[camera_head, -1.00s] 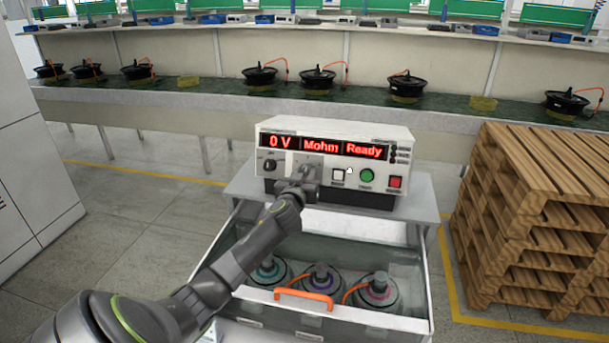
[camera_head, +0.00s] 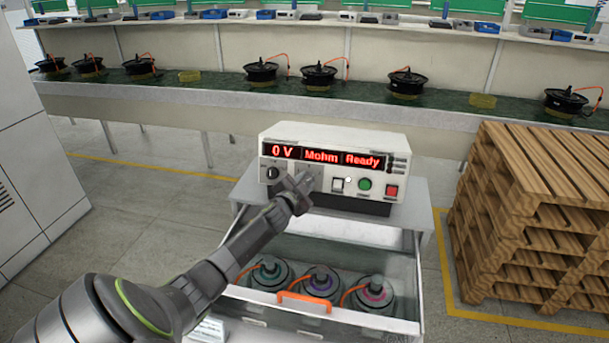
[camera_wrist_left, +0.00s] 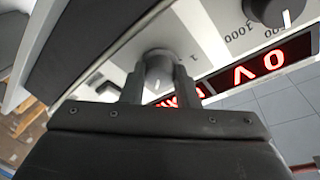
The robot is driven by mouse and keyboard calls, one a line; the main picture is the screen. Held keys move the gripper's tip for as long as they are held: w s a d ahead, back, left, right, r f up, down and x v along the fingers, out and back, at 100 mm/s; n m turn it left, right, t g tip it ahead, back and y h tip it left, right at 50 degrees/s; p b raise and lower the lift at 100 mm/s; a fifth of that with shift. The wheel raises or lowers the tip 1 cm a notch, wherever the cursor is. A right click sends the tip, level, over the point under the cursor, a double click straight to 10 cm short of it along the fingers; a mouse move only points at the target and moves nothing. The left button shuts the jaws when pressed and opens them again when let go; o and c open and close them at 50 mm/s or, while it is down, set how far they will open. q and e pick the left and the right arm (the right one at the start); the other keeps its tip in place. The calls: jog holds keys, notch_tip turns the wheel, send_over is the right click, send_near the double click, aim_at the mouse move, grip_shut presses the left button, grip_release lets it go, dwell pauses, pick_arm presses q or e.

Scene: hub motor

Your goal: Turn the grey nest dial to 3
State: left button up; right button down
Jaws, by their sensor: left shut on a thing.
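The tester (camera_head: 333,160) is a white box with a red display reading "0 V", "Mohm" and "Ready". The other numbers around this dial are hidden. My right gripper is out of view.
A black dial (camera_head: 271,173) lies left of the gripper; it also shows in the left wrist view (camera_wrist_left: 277,10). White, green (camera_head: 365,184) and red (camera_head: 391,191) buttons are to the right. Pallets (camera_head: 535,215) stand at right.

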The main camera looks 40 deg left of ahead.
pick_arm(q)
jog(key=shift+w+r+m+p, duration=0.1)
jog(key=shift+r+m+p, duration=0.1)
jog(key=shift+m+p, duration=0.55)
jog(key=o, duration=0.8)
jog(key=shift+o, duration=0.9)
jog(key=shift+f, duration=0.2)
jog(key=b+v, duration=0.4)
jog(key=v, duration=1.3)
jog(key=shift+s+a+r, duration=0.2)
jog(key=shift+r, duration=0.05)
jog(key=shift+f, duration=0.1)
